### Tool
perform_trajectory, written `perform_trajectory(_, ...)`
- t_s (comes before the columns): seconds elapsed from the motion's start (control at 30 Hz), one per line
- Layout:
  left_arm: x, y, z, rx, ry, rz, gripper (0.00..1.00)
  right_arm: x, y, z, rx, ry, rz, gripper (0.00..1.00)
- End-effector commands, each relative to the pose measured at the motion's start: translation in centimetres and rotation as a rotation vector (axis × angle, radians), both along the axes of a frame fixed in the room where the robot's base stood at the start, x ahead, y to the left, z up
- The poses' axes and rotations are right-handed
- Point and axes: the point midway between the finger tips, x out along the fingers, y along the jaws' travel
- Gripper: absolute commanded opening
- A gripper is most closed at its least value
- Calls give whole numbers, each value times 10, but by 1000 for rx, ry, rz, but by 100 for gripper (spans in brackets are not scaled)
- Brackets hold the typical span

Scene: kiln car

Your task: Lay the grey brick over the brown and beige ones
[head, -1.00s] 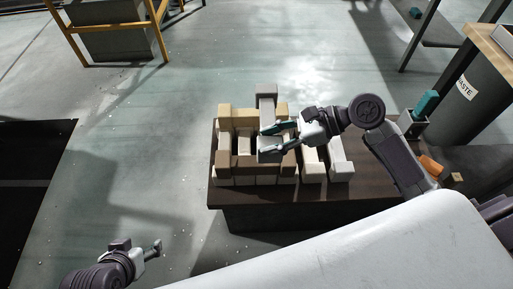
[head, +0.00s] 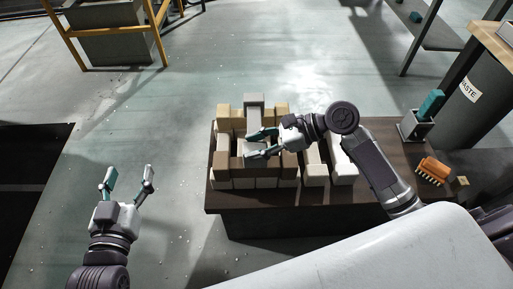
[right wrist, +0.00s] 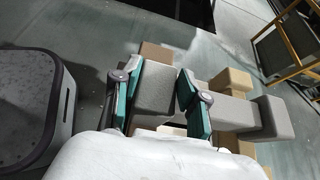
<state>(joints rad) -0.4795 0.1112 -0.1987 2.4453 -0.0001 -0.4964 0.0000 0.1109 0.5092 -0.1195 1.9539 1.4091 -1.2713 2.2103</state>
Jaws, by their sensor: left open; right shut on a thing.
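The grey brick (head: 254,102) is long with thick ends and points away from me over the stack. My right gripper (head: 262,143) is shut on its near part. The right wrist view shows the brick's near block (right wrist: 155,88) between the fingers and its far end (right wrist: 277,117) beyond. The brown brick (head: 221,160) lies crosswise at the front of the stack; its raised ends show, its middle is partly hidden. The beige brick (head: 224,112) lies crosswise behind it. Whether the grey brick touches them, I cannot tell. My left gripper (head: 128,178) is open and empty over the floor.
The stack stands on a dark kiln car deck (head: 222,200). Pale bricks (head: 342,160) stand to its right. An orange brush (head: 434,169) and a grey holder with a teal item (head: 414,127) are at the deck's right.

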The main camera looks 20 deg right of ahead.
Motion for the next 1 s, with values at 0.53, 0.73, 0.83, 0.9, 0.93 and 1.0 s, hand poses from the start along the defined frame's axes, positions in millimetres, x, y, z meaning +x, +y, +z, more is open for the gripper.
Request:
perform_trajectory(0.53, 2, -3, 13, -19, -76, -5, 66, -1, -1, -10, -6, 11, 0, 68)
perform_trajectory(0.73, 2, -3, 13, -19, -76, -5, 66, -1, -2, -10, -7, 11, -3, 68)
perform_trajectory(0.83, 2, -3, 13, -19, -76, -5, 66, -1, -2, -10, -8, 11, -4, 68)
perform_trajectory(0.9, 2, -3, 13, -18, -72, -5, 66, -1, -4, -9, -8, 11, -4, 68)
perform_trajectory(0.93, 2, -3, 13, -17, -65, -5, 66, -1, -5, -8, -9, 12, -4, 68)
perform_trajectory(1.0, 0, 0, 3, -2, -11, 0, 66, -3, -9, -4, -8, 11, -4, 68)
